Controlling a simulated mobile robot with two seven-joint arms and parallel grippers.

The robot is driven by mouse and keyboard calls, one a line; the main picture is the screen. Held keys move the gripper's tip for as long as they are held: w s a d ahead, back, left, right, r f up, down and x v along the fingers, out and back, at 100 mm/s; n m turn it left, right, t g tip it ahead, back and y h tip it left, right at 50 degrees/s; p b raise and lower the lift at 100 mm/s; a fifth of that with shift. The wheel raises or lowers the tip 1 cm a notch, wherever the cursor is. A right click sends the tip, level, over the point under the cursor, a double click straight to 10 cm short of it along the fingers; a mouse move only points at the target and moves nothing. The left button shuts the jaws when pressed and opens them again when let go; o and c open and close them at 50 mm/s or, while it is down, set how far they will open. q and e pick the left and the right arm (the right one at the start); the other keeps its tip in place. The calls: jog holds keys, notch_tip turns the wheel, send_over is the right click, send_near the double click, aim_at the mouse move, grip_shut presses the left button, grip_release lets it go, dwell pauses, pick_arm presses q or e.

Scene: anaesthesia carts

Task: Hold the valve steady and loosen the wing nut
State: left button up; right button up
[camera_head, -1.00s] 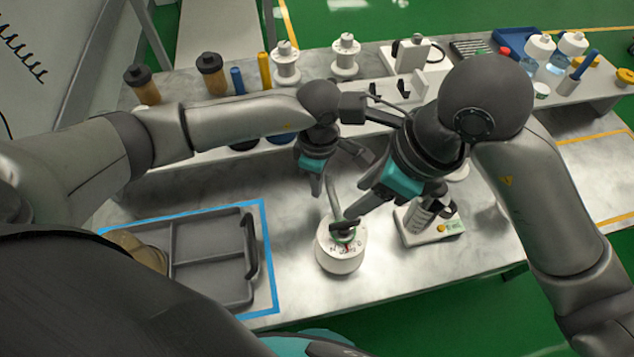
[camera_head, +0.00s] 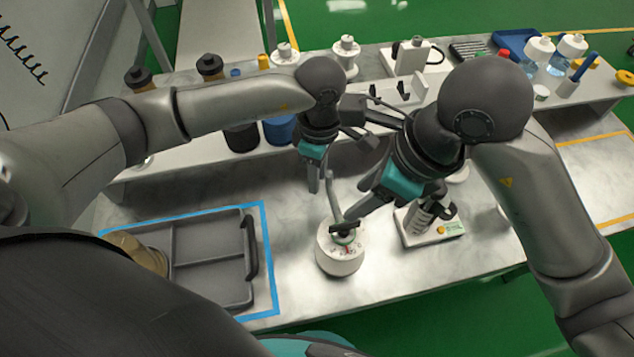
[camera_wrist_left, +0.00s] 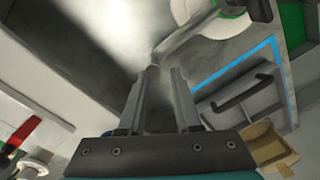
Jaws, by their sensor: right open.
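The valve (camera_head: 340,258) is a white round body standing upright on the bench, with a green ring and a bent grey metal tube rising from its top. A dark crosspiece (camera_head: 344,227), apparently the wing nut, sits on top, partly hidden by my right gripper. My right gripper (camera_head: 350,221) is open, its fingers reaching down to the valve top; contact is unclear. My left gripper (camera_head: 318,188) is open beside the upper tube. In the left wrist view its fingers (camera_wrist_left: 163,75) are apart, with the tube (camera_wrist_left: 183,37) ending near their tips.
A grey tray (camera_head: 208,262) lies inside a blue outline at left. A white device (camera_head: 430,225) stands close right of the valve. Spools (camera_head: 346,55), dark jars and bottles (camera_head: 567,50) line the raised rear shelf. Bench front of the valve is clear.

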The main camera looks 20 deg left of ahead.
pick_arm(q)
notch_tip(320, 180, up, 11)
jog(key=shift+w+r, duration=0.15)
jog(key=shift+w, duration=0.15)
dwell(0.5)
